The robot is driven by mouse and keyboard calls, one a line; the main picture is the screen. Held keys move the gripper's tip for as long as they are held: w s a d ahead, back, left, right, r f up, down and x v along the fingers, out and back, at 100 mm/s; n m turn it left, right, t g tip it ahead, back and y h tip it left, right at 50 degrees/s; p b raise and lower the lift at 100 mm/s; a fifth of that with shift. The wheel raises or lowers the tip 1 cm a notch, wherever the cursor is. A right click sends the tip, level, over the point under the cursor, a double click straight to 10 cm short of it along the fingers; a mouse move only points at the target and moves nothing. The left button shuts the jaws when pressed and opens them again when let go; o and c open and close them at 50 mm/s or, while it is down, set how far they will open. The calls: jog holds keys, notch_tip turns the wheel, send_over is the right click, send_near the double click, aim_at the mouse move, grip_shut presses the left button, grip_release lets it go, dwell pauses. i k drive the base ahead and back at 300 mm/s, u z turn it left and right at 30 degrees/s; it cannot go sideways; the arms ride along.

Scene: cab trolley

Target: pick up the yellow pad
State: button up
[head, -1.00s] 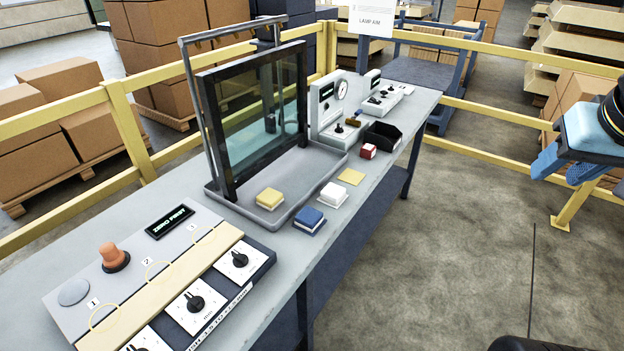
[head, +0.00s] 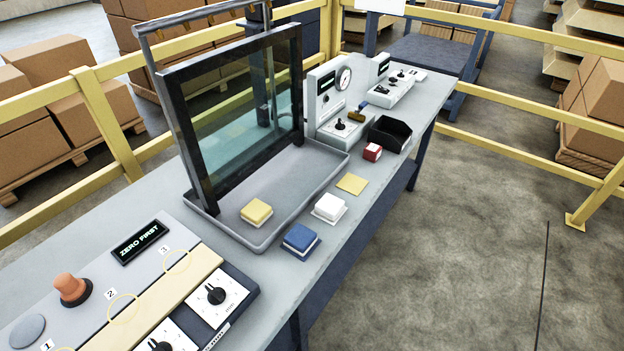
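The yellow pad (head: 257,212) is a small block with a paler base. It lies in the grey tray (head: 318,150), near the tray's front rim and in front of the framed glass pane (head: 245,105). A flat yellow square (head: 352,184) lies on the bench, outside the tray to the right. A white pad (head: 329,207) and a blue pad (head: 300,240) sit on the bench beside the tray. My gripper is not in view.
The bench (head: 375,210) also carries a control panel with knobs (head: 130,290) at left, a red block (head: 372,152), a black bin (head: 391,133) and gauge boxes (head: 340,105). Yellow rails (head: 110,115) run behind. The floor (head: 450,250) at right is clear.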

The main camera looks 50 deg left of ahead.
aim_at(256, 213)
jog(key=z, duration=0.3)
jog(key=i, duration=1.9)
jog(key=z, duration=1.75)
jog(key=i, duration=0.1)
jog(key=u, duration=5)
jog(key=i, duration=0.95)
jog(key=u, duration=0.15)
